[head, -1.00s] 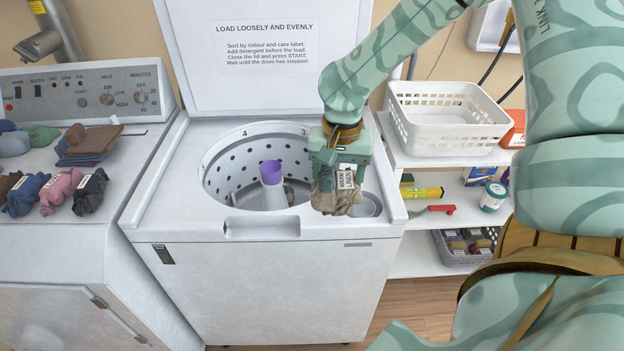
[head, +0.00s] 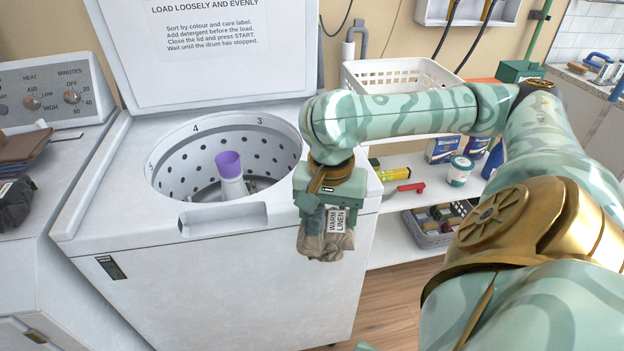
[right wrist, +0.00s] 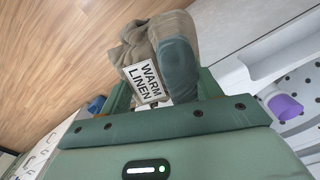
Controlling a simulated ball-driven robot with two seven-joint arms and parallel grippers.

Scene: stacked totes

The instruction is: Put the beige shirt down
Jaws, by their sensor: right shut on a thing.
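The beige shirt (head: 323,246) is a crumpled bundle with a white "WARM LINEN" tag. My right gripper (head: 326,212) is shut on it and points down, holding it in front of the washer's right front edge. In the right wrist view the shirt (right wrist: 146,42) hangs between the fingers of the gripper (right wrist: 168,82), with wooden floor beyond it. My left gripper is not in view.
The open washer (head: 215,290) holds a purple-topped agitator (head: 230,170). A dryer (head: 40,250) with folded cloth (head: 22,148) on top stands left. On the right, a shelf (head: 405,230) carries a white basket (head: 385,73), bottles, boxes and a grey crate (head: 430,235).

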